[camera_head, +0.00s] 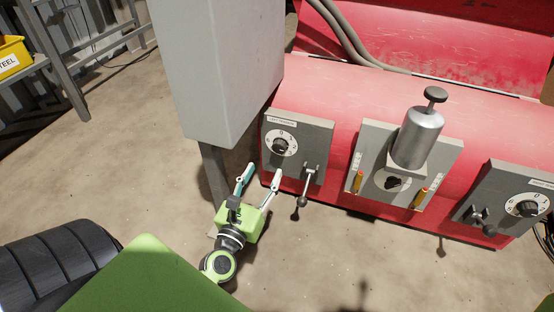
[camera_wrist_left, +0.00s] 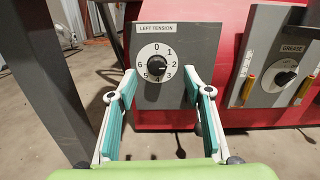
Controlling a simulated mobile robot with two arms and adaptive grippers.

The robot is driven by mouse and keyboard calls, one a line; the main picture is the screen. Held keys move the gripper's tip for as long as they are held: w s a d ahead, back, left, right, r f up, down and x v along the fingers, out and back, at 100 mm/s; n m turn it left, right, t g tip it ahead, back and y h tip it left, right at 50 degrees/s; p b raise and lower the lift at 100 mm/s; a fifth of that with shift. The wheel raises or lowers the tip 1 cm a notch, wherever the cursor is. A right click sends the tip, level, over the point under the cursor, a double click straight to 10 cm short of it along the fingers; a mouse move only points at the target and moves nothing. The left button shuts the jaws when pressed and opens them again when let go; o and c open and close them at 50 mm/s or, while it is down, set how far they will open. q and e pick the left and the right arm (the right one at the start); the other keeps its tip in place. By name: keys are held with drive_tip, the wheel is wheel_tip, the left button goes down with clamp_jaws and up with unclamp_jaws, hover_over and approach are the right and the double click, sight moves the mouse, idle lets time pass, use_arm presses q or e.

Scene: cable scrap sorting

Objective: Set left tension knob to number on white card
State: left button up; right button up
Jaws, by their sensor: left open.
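The left tension knob (camera_head: 281,146) is a black knob on a white numbered dial on a grey panel. In the left wrist view the knob (camera_wrist_left: 156,67) faces me under a "LEFT TENSION" label (camera_wrist_left: 157,28); its exact setting is too small to read surely. My left gripper (camera_head: 263,172) is open and empty, below and in front of the panel. In the left wrist view its fingers (camera_wrist_left: 160,76) stand apart to either side of the dial's lower part, with nothing between them. I cannot make out a white card with a number. My right gripper is not in view.
A small lever (camera_head: 309,182) hangs right of the knob on the same panel. A grease unit (camera_head: 417,138) with orange handles and a right-hand dial panel (camera_head: 526,205) sit further right on the red machine. A grey cabinet (camera_head: 222,70) stands close left. Concrete floor lies below.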

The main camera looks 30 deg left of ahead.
sight(278, 149)
use_arm(q)
drive_tip(key=w+a+f, duration=0.1)
drive_tip(key=w, duration=0.3)
drive_tip(key=w+a+f+n, duration=0.1)
drive_tip(key=w, duration=0.3)
drive_tip(key=w+a+f+n, duration=0.1)
drive_tip(key=w+a, duration=0.1)
drive_tip(key=w, duration=0.3)
drive_tip(key=shift+w+f+g, duration=0.1)
drive_tip(key=shift+f+g, duration=0.05)
drive_tip(key=shift+g, duration=0.25)
drive_tip(key=c, duration=1.1)
